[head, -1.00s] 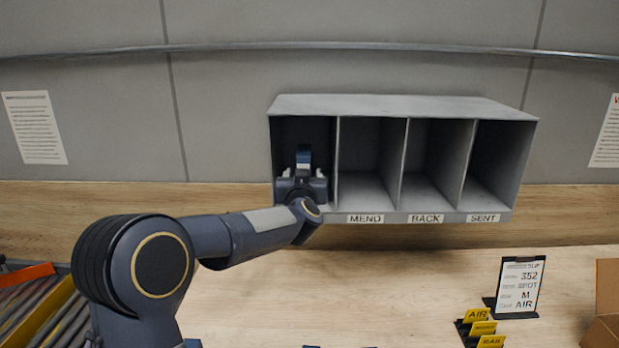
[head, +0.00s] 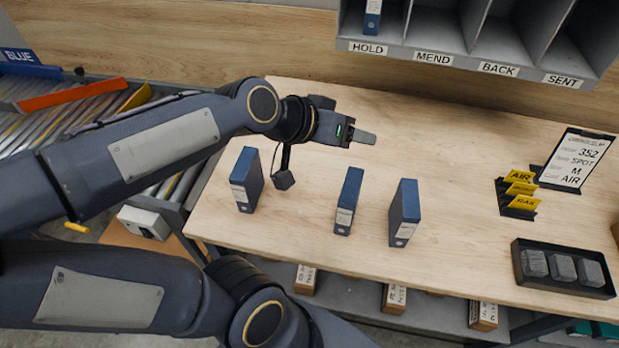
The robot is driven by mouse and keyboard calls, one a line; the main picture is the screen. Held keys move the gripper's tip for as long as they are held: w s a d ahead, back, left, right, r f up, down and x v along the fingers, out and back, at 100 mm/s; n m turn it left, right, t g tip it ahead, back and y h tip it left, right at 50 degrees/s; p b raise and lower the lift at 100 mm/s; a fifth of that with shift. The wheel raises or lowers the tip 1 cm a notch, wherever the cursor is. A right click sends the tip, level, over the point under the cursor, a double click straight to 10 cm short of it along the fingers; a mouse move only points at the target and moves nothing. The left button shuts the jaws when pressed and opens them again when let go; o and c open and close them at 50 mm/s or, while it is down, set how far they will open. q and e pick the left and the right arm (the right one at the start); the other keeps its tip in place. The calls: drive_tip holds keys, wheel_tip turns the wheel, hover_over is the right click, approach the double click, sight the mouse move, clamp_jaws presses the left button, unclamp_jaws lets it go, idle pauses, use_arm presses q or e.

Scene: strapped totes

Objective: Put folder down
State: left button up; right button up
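A blue folder (head: 373,12) stands upright in the HOLD compartment of the grey rack (head: 425,57); its upper part is cut off by the picture edge. My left gripper (head: 364,137) is out of the rack, over the table in front of it, and touches no folder. Its fingers overlap in this view, so the gap between them does not show. Three more blue folders stand upright on the table: one at the left (head: 246,180), one in the middle (head: 348,201) and one to the right (head: 404,213). My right gripper is out of view.
A slip stand (head: 574,160), yellow tabbed cards (head: 520,190) and a black tray (head: 565,283) with grey blocks sit at the table's right. A roller conveyor (head: 70,112) lies at the left. The table (head: 450,150) is clear between gripper and cards.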

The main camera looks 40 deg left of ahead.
use_arm(q)
drive_tip(key=s+d+f+g, duration=0.1)
drive_tip(key=s+f+g, duration=0.1)
drive_tip(key=s+f, duration=0.2)
drive_tip(key=s+d+f+g, duration=0.1)
drive_tip(key=s+f, duration=0.3)
drive_tip(key=s, duration=0.4)
drive_tip(key=shift+s+n+g, duration=0.3)
drive_tip(key=shift+s+g, duration=0.05)
drive_tip(key=shift+g, duration=0.25)
drive_tip(key=shift+f, duration=0.1)
